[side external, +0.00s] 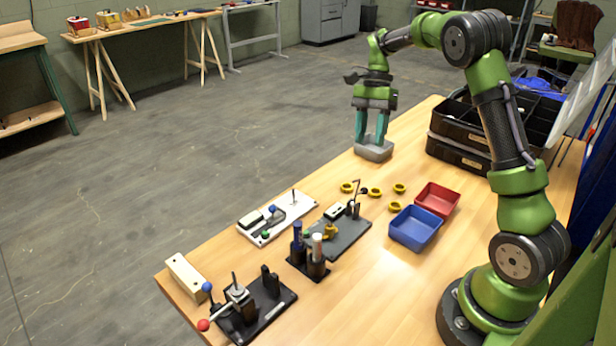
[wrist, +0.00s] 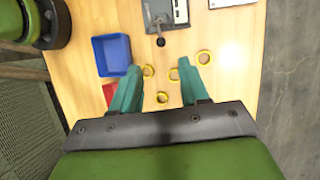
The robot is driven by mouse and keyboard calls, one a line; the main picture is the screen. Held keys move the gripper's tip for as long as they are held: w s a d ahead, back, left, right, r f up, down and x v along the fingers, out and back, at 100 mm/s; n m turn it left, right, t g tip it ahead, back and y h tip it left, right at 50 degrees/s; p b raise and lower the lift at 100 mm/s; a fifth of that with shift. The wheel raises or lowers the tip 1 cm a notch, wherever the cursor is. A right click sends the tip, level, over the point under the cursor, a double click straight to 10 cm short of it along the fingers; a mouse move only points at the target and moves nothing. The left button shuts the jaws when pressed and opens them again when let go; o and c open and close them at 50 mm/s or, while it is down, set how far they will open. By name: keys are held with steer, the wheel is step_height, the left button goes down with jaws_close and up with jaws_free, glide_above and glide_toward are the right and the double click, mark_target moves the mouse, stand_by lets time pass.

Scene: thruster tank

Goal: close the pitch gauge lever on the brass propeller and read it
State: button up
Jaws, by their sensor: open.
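A small brass-coloured piece that looks like the propeller (side external: 330,232) sits on a dark grey plate (side external: 350,240). A small box like a gauge (side external: 333,212) and a black post with a thin raised rod (side external: 353,208) stand at the plate's back edge. I cannot tell the lever's exact position or any reading. In the wrist view, part of this plate (wrist: 178,38) shows at the top, with a dark knob (wrist: 160,42) at its near edge. My gripper (side external: 370,140) is open at the far end of the table, well apart from the plate; its teal fingertips (wrist: 158,67) are spread.
Several yellow rings (side external: 395,207) lie between gripper and plate. Blue (side external: 415,229) and red (side external: 437,200) bins stand right of them. Other fixtures stand left and in front; black crates (side external: 460,152) stand behind.

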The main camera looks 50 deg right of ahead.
mark_target(362, 190)
steer(key=x, duration=1.2)
jaws_close()
